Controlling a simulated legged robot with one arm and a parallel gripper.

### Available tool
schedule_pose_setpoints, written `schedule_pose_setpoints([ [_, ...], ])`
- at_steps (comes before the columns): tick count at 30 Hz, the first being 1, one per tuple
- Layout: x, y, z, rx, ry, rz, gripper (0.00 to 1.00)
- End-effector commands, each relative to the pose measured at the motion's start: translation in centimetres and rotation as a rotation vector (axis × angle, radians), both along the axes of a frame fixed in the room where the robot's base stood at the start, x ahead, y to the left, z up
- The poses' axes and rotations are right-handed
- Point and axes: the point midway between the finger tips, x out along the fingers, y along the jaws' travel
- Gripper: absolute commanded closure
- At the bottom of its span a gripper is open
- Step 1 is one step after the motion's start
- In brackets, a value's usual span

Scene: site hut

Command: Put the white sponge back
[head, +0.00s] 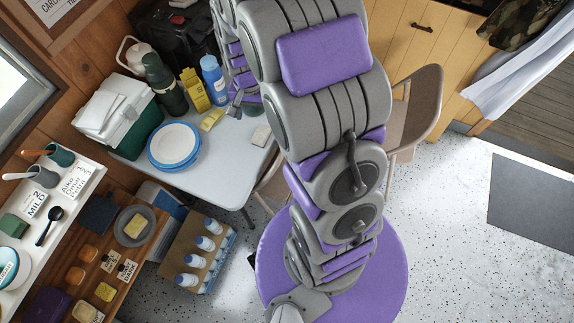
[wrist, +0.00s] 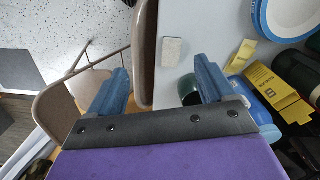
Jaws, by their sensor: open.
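The white sponge (head: 261,135) is a small pale block lying flat near the right edge of the light grey table (head: 225,165). It also shows in the wrist view (wrist: 172,52), ahead of my fingers and on the table top. My gripper (wrist: 160,82) is open, with its two blue fingers apart and nothing held between them. In the head view my gripper (head: 243,103) is partly hidden by my arm, above the table beyond the sponge. A dark green round thing (wrist: 188,88) shows between the fingers, partly hidden by the right one.
A yellow piece (head: 212,119), a yellow box (head: 194,90), a blue bottle (head: 214,80), stacked plates (head: 174,144) and a green cool box (head: 125,125) crowd the table. Folding chairs (head: 415,110) stand beside it. Shelves with labelled items (head: 45,200) are at the left.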

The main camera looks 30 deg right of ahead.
Motion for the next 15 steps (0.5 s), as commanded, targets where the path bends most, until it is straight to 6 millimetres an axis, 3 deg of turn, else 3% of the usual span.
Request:
schedule_pose_setpoints([
  [1,-1.1,0.6,1.7,0.002,-0.002,0.041,0.18],
  [6,-5.5,2.4,6.3,0.012,0.019,0.184,0.18],
  [15,-14.7,4.8,12.2,0.034,0.058,0.436,0.18],
])
